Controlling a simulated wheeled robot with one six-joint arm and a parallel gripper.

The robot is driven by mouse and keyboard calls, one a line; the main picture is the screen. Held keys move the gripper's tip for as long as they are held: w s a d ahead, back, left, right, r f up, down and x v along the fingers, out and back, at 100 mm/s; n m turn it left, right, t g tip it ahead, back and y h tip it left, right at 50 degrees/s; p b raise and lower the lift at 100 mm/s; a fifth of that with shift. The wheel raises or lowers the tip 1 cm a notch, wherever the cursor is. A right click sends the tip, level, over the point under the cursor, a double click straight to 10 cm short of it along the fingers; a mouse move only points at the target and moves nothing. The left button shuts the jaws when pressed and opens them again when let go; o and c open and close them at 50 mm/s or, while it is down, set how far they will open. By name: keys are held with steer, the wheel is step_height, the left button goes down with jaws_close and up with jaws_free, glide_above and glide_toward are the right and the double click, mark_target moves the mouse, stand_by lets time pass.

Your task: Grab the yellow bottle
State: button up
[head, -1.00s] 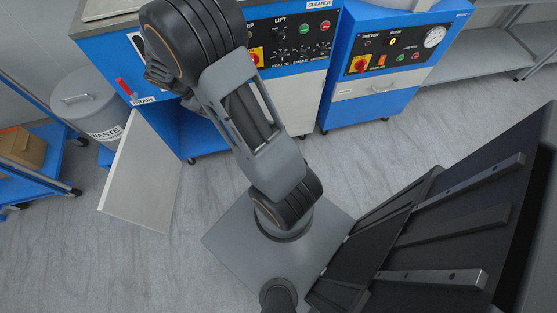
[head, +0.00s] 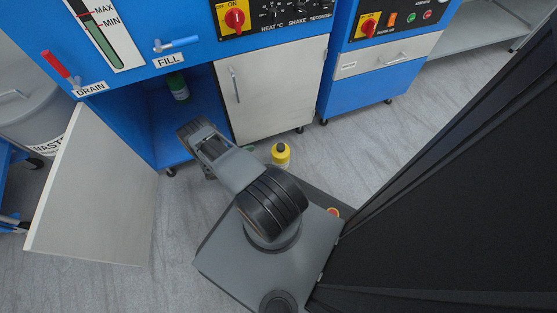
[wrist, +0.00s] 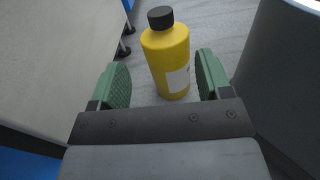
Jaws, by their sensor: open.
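The yellow bottle (head: 281,155) with a black cap stands upright on the floor, to the right of my arm in the head view. It also shows in the wrist view (wrist: 168,62), with a pale label low on its front. My gripper (wrist: 162,78) is open in the wrist view, with one green finger pad to each side of the bottle's lower part. I see gaps between the pads and the bottle and no clear contact.
A blue cleaner cabinet (head: 200,50) stands ahead, its left door (head: 95,195) swung open. A dark green bottle (head: 178,88) stands inside. A second blue machine (head: 360,90) is at the right, a waste bin (head: 40,105) at the left. Grey floor lies between.

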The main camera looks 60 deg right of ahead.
glide_toward(281, 146)
steer(key=x, duration=0.4)
steer(key=shift+f+b+x, duration=0.1)
steer(key=shift+b+x, duration=0.55)
steer(key=shift+x, duration=0.8)
steer(key=shift+f+b+x, duration=0.15)
steer(key=shift+b+x, duration=0.5)
steer(key=shift+x, duration=0.8)
steer(key=shift+c, duration=0.3)
jaws_close()
